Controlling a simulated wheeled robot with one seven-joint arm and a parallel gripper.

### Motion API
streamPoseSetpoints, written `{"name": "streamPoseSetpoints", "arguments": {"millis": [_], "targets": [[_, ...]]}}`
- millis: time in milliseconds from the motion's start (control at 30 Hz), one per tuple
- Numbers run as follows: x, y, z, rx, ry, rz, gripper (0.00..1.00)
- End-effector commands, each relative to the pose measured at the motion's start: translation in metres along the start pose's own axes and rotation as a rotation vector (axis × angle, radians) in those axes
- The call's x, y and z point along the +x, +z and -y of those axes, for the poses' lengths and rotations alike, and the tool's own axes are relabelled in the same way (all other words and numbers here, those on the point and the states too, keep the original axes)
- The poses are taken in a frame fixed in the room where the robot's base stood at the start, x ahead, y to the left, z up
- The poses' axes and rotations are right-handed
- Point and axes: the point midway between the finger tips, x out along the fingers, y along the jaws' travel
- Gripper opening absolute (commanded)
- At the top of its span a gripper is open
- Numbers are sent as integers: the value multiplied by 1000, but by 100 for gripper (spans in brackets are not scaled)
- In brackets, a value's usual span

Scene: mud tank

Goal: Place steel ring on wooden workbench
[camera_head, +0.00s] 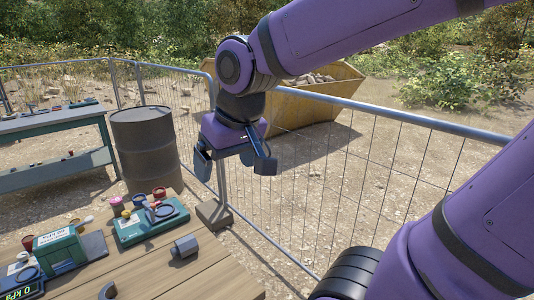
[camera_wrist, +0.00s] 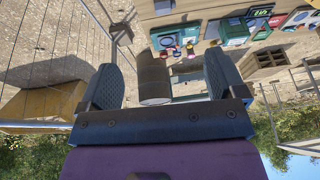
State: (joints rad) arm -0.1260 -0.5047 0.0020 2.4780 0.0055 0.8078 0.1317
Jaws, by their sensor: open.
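The wooden workbench (camera_head: 185,262) fills the lower left of the head view; its planks also show at the top of the wrist view (camera_wrist: 190,12). A dark grey ring-like piece (camera_head: 164,211) lies on a green case on the bench. A dark curved piece (camera_head: 107,290) lies at the bench's front, cut by the picture's bottom. I cannot tell which, if either, is the steel ring. My gripper (camera_head: 234,163) is open and points down, above and beyond the bench's far right corner, near the fence.
A dark drum (camera_head: 146,150) stands behind the bench. A wire fence (camera_head: 340,185) runs along the right, with a yellow skip (camera_head: 305,102) beyond. A grey-green table (camera_head: 50,125) is far left. A grey cylinder (camera_head: 184,246) is on the bench; bare planks surround it.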

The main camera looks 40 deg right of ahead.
Motion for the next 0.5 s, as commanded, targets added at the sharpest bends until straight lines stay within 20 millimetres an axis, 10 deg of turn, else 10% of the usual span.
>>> {"name": "streamPoseSetpoints", "arguments": {"millis": [500], "targets": [[-51, 54, -33, -16, 45, -105, 90]]}}
